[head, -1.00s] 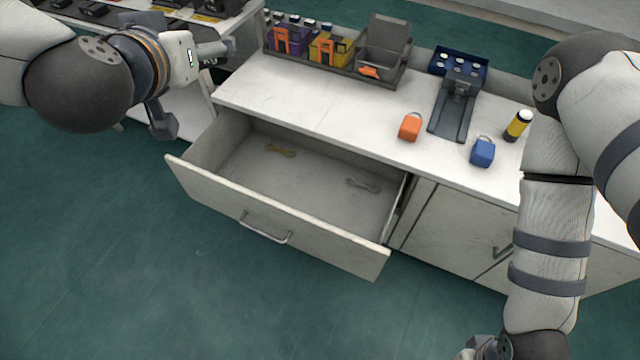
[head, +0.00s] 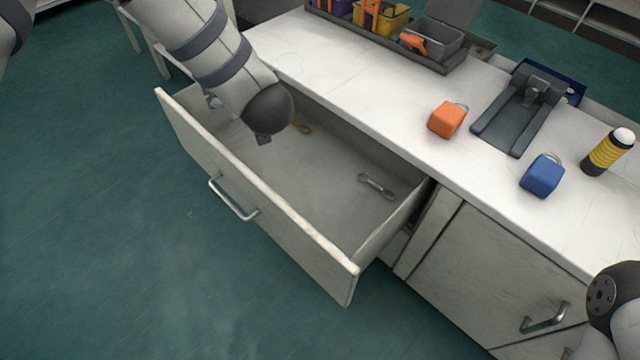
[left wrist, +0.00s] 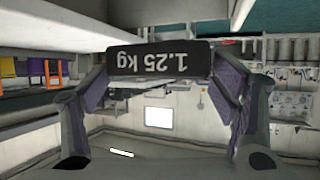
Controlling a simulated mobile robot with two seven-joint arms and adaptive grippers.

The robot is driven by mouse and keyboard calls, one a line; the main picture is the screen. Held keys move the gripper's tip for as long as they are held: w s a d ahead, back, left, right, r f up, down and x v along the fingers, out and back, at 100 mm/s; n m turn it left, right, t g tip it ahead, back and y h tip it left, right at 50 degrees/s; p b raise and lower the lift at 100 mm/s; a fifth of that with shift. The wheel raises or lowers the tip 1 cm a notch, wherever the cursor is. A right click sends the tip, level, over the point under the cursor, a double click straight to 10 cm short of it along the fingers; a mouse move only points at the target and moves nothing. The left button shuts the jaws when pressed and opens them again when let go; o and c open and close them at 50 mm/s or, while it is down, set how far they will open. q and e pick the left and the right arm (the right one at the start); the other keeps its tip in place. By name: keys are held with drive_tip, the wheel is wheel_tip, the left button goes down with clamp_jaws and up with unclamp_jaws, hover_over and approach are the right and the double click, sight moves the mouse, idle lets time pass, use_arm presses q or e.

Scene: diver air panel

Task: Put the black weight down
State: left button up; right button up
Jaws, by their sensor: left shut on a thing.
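The black weight (left wrist: 160,62), a dark block marked 1.25 kg, shows in the left wrist view with its lettering upside down. My left gripper (left wrist: 160,78) is shut on it, one finger at each side. In the head view my left arm reaches in from the top left over the open drawer (head: 300,235). The arm hides the gripper's jaws and the weight there, so I cannot tell their height over the drawer floor. My right gripper is out of view.
On the white counter (head: 330,85) stand an orange block (head: 447,120), a blue block (head: 542,176), a yellow-black cylinder (head: 608,152) and a dark grey stand (head: 520,115).

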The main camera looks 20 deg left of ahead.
sight(255, 161)
use_arm(q)
drive_tip(key=w+a+f+n+g+y+b, duration=0.1)
drive_tip(key=f+b, duration=0.4)
drive_tip(key=f, duration=0.4)
drive_tip(key=w+a+f+n+g+y+b, duration=0.1)
drive_tip(key=w+a+f+n+b, duration=0.1)
drive_tip(key=f+b, duration=0.4)
drive_tip(key=w+a+f+n+g+b, duration=0.1)
drive_tip(key=f+b, duration=0.4)
drive_tip(key=f, duration=0.7)
drive_tip(key=shift+w+a+g+y, duration=0.35)
drive_tip(key=shift+a+g+y, duration=0.05)
drive_tip(key=shift+a+g, duration=0.2)
drive_tip(key=shift+r, duration=0.25)
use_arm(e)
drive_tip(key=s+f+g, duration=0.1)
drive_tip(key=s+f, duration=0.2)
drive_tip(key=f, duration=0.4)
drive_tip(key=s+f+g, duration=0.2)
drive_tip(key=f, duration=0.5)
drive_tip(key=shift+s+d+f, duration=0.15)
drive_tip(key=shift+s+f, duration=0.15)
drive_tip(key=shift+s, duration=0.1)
use_arm(q)
drive_tip(key=shift+f, duration=0.15)
drive_tip(key=o, duration=2)
drive_tip(key=shift+s+d, duration=0.1)
drive_tip(key=shift+c, duration=0.2)
